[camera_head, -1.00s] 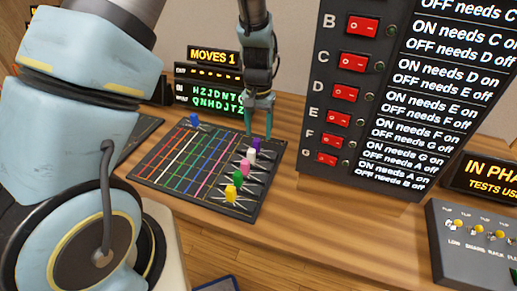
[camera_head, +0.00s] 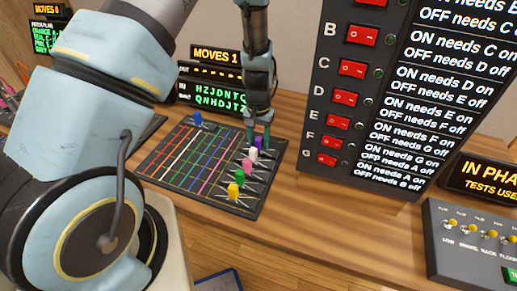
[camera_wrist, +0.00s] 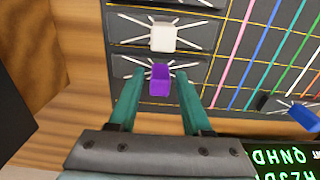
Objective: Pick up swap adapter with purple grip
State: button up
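The swap adapter with the purple grip (camera_head: 259,142) sits in the end slot of the dark board (camera_head: 165,181), at the far end of a column of adapters. In the wrist view the purple grip (camera_wrist: 160,79) lies between my two teal fingers. My gripper (camera_head: 261,136) points down over it; in the wrist view my gripper (camera_wrist: 162,82) is open, one finger on each side, with gaps visible. The white adapter (camera_wrist: 163,37) is in the neighbouring slot, just beyond the fingertips.
Pink (camera_head: 248,164), green (camera_head: 241,174) and yellow (camera_head: 233,190) adapters sit further along the column. A blue one (camera_head: 197,118) is at the board's far left. A tall switch panel (camera_head: 345,90) stands close on the right, and a MOVES display (camera_head: 215,70) behind.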

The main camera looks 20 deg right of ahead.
grip_shut()
jog(key=shift+r, duration=0.15)
dwell(0.4)
